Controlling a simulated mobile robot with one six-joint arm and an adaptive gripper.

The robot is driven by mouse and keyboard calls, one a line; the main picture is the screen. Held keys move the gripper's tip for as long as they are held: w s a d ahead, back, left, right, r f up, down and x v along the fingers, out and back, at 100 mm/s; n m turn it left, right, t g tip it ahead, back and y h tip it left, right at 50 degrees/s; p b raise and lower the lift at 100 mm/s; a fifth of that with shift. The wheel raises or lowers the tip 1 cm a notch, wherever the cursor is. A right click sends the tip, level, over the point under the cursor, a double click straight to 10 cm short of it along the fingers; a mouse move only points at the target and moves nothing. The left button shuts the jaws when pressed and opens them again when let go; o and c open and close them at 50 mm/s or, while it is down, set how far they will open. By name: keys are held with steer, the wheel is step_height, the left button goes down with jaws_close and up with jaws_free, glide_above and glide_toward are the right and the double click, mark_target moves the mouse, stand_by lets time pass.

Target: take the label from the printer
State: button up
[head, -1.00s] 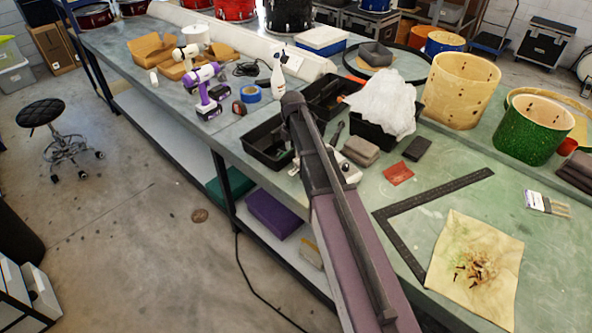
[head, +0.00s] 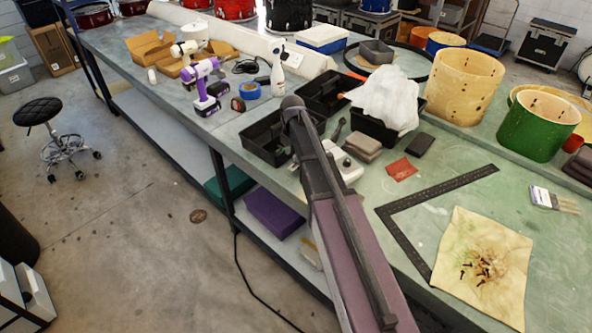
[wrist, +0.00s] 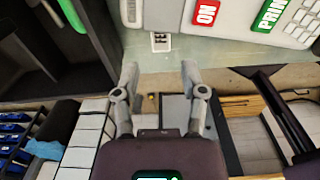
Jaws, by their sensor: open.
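The label printer (wrist: 255,15) is at the upper right of the wrist view, pale, with a red ON button and a green PRINT button. In the head view its white body (head: 349,169) shows on the bench, partly behind my arm. A small white piece with dark marks, which looks like the label (wrist: 160,42), is beside the printer's left part. My gripper (wrist: 159,72) is open and empty. Its fingertips point at the bench edge, with the label beyond them and roughly between them, apart from both. In the head view my arm hides the gripper.
Black bins (head: 262,140) stand left of the printer, and a green strip shows in the dark bin (wrist: 70,14) in the wrist view. Grey pads (head: 363,147), a red sheet (head: 401,169) and a black square (head: 440,192) lie to the right. The lower shelf holds a purple block (head: 273,213).

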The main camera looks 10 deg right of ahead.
mark_target(293, 167)
steer(key=shift+f+b, duration=2.5)
steer(key=shift+f, duration=0.25)
steer(key=c, duration=0.6)
